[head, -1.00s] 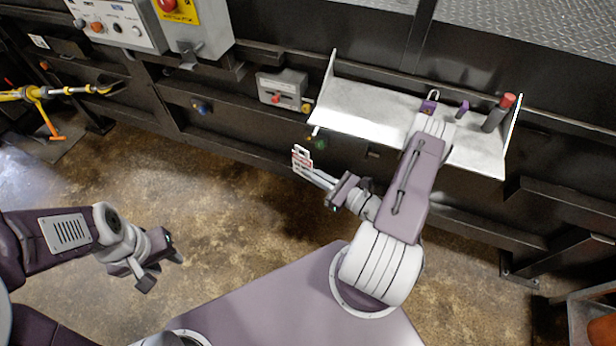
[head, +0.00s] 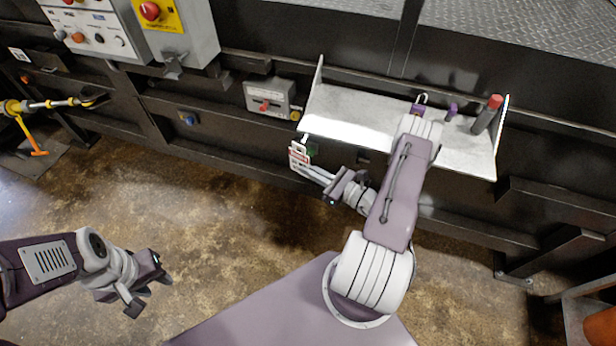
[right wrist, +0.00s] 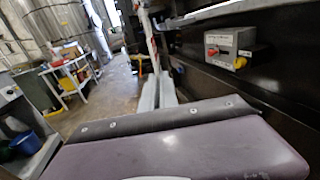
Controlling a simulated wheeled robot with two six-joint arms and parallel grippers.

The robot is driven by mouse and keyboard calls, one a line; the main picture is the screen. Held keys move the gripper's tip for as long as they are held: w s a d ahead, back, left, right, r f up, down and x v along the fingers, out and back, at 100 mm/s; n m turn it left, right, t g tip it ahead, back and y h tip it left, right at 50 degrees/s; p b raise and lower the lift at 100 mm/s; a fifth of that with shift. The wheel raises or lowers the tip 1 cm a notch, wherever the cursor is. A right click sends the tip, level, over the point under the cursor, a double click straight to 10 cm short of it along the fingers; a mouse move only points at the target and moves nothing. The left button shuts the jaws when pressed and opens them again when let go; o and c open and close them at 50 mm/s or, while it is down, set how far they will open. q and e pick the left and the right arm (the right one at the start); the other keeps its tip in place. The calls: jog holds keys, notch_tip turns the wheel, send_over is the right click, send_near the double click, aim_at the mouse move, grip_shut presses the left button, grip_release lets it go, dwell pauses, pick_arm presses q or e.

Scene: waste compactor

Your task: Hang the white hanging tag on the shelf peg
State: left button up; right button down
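The white hanging tag (head: 299,157) with red print is held at the tips of my right gripper (head: 314,172). It hangs just below the left front corner of the shelf (head: 345,115). In the right wrist view the tag (right wrist: 150,38) shows nearly edge-on, above the two close-set fingers of the right gripper (right wrist: 157,88). A small pale stub, perhaps the shelf peg (head: 305,137), shows at that corner just above the tag. I cannot tell whether they touch. My left gripper (head: 150,288) is open and empty over the floor at left.
A padlock (head: 418,108), a small purple piece (head: 451,111) and a red-topped cylinder (head: 487,114) are on the shelf. A grey switch box (head: 270,98) is on the dark wall left of it. A control panel (head: 95,32) is at upper left. The floor between my arms is clear.

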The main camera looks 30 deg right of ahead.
jog(key=shift+w+d+f+b, duration=0.3)
jog(key=shift+w+d+b, duration=0.3)
jog(key=shift+w+d, duration=0.25)
jog(key=shift+w+d+f+b, duration=0.25)
jog(key=shift+w+d+b, duration=0.35)
jog(key=shift+d, duration=0.35)
jog(key=c, duration=1.6)
grip_release()
jog(key=shift+o, duration=0.2)
